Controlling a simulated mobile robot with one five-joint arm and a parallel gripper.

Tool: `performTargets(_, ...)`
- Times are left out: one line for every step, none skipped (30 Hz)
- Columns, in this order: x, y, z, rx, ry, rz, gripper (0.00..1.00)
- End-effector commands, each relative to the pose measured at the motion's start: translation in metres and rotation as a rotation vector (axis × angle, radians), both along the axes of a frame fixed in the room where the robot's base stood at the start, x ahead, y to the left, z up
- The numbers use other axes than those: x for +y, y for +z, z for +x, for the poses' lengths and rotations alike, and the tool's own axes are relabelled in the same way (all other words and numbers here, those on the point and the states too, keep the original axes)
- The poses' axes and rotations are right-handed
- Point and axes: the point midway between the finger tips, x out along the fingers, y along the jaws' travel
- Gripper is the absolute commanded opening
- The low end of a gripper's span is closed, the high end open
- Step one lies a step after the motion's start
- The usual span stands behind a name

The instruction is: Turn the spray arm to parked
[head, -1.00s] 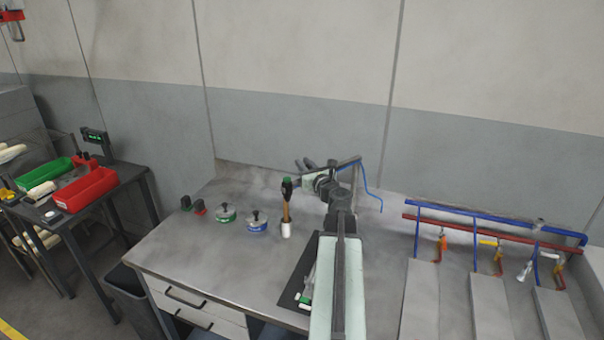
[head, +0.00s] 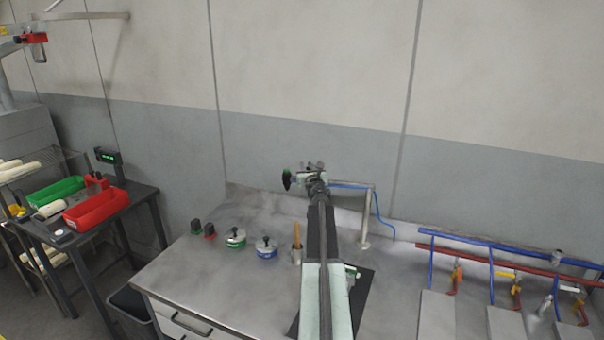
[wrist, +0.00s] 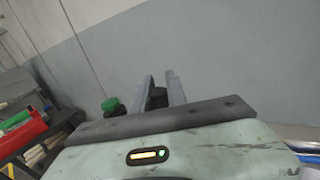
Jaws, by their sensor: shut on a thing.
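The spray arm (head: 350,186) is a thin horizontal arm on an upright metal post (head: 366,220) near the back of the grey bench, with a blue hose hanging on its right. It reaches left from the post. My gripper (head: 312,172) is at its left end, above the bench and in front of the wall. In the wrist view, my two grey fingers (wrist: 162,92) are shut around a dark piece (wrist: 157,98), mostly hidden. A dark knob with green (head: 287,180) shows just left of my gripper; I cannot tell what it belongs to. The parked mark is not visible.
A wooden handle (head: 297,236) stands in a small holder below my arm. A green-marked pot (head: 236,239) and a blue-marked pot (head: 266,248) sit to its left. Pipes with valves (head: 505,255) run along the right. A side table carries a red bin (head: 95,209).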

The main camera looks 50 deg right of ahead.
Motion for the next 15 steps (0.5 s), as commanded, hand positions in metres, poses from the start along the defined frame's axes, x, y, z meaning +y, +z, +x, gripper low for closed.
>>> performTargets(-0.016, -0.001, -0.010, 0.002, -0.028, -0.002, 0.00)
performTargets(-0.018, -0.001, -0.010, 0.002, -0.029, -0.002, 0.00)
performTargets(-0.021, -0.001, -0.010, 0.002, -0.030, -0.002, 0.00)
performTargets(-0.023, -0.001, -0.010, 0.003, -0.031, -0.003, 0.00)
performTargets(-0.025, -0.001, -0.010, 0.003, -0.032, -0.003, 0.00)
performTargets(-0.027, -0.001, -0.011, 0.003, -0.032, -0.003, 0.00)
performTargets(-0.028, -0.001, -0.011, 0.003, -0.033, -0.002, 0.00)
performTargets(-0.029, -0.001, -0.011, 0.003, -0.033, -0.002, 0.00)
performTargets(-0.030, -0.001, -0.011, 0.003, -0.034, -0.002, 0.00)
performTargets(-0.031, -0.001, -0.012, 0.003, -0.034, -0.002, 0.00)
performTargets(-0.031, -0.001, -0.012, 0.003, -0.034, -0.002, 0.00)
performTargets(-0.031, -0.001, -0.012, 0.003, -0.035, -0.002, 0.00)
performTargets(-0.032, -0.001, -0.012, 0.003, -0.035, -0.003, 0.00)
performTargets(-0.032, -0.001, -0.012, 0.003, -0.035, -0.003, 0.00)
performTargets(-0.032, -0.001, -0.012, 0.003, -0.035, -0.003, 0.00)
